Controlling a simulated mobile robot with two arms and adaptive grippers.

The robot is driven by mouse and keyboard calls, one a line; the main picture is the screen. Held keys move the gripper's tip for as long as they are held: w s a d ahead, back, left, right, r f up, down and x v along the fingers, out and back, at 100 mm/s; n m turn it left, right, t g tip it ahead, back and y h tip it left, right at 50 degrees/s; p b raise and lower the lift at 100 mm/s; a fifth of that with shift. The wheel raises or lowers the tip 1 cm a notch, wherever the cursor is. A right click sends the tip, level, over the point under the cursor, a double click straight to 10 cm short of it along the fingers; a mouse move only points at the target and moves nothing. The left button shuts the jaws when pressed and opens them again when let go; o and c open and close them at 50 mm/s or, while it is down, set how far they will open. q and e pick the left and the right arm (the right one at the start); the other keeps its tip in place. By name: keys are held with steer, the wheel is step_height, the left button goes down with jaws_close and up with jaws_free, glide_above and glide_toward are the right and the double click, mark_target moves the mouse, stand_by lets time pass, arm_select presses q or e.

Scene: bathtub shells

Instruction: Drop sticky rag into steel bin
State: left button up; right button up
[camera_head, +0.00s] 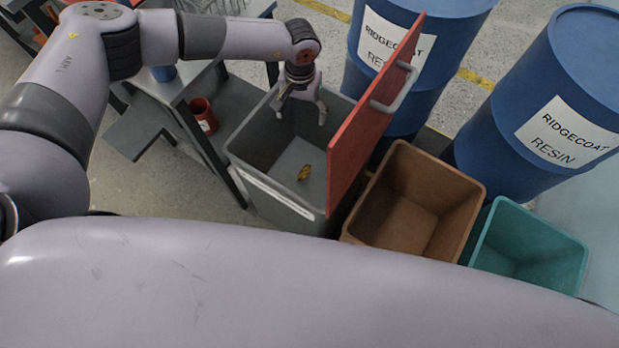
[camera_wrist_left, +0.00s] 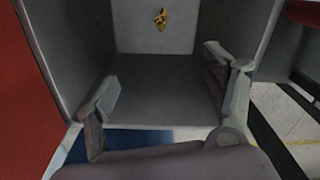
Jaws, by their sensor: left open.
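The grey steel bin (camera_head: 255,185) stands at the centre of the head view with its red lid (camera_head: 375,110) swung up on the right. The small yellow-brown rag (camera_head: 304,173) is inside this bin; it also shows in the left wrist view (camera_wrist_left: 161,19), apart from the fingers. I cannot tell whether it rests on the floor of the bin or is still in the air. My left gripper (camera_head: 301,108) is over the far part of the bin opening, open and empty. Its spread fingers show in the left wrist view (camera_wrist_left: 165,85). My right gripper is not in view.
A brown bin (camera_head: 462,195) and a teal bin (camera_head: 555,240), both open and empty-looking, stand right of the grey bin. Blue resin drums (camera_head: 545,110) stand behind them. A workbench with a red cup (camera_head: 203,115) is left of the bin. The raised lid stands close to my left gripper.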

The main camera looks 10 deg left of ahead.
arm_select(q)
steer(key=shift+o, duration=0.2)
step_height(320, 180, up, 12)
stand_by(0.6)
stand_by(0.3)
